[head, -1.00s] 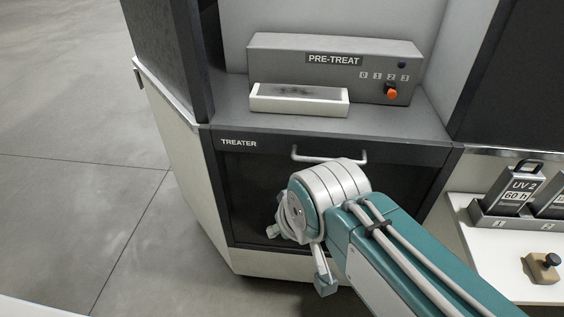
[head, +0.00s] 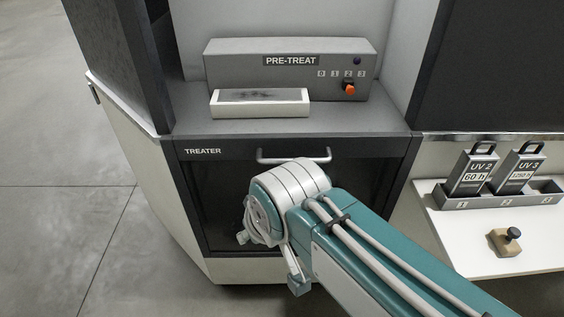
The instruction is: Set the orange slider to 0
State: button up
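The orange slider (head: 349,89) sticks out from the front of the grey PRE-TREAT box (head: 225,62). It stands under the 2 in the row of marks 0, 1, 2, 3 (head: 341,74), with 0 at the left end. My gripper (head: 270,262) hangs low in front of the TREATER cabinet, below and left of the slider and well apart from it. Its two fingers are spread and nothing shows between them. Part of the gripper is hidden behind my wrist.
A pale tray (head: 260,109) sits in front of the box's left part. The dark cabinet front (head: 220,200) has a bar handle (head: 292,160) just above my wrist.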

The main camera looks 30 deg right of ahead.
aim_at(348, 85)
jog(key=z, duration=1.4)
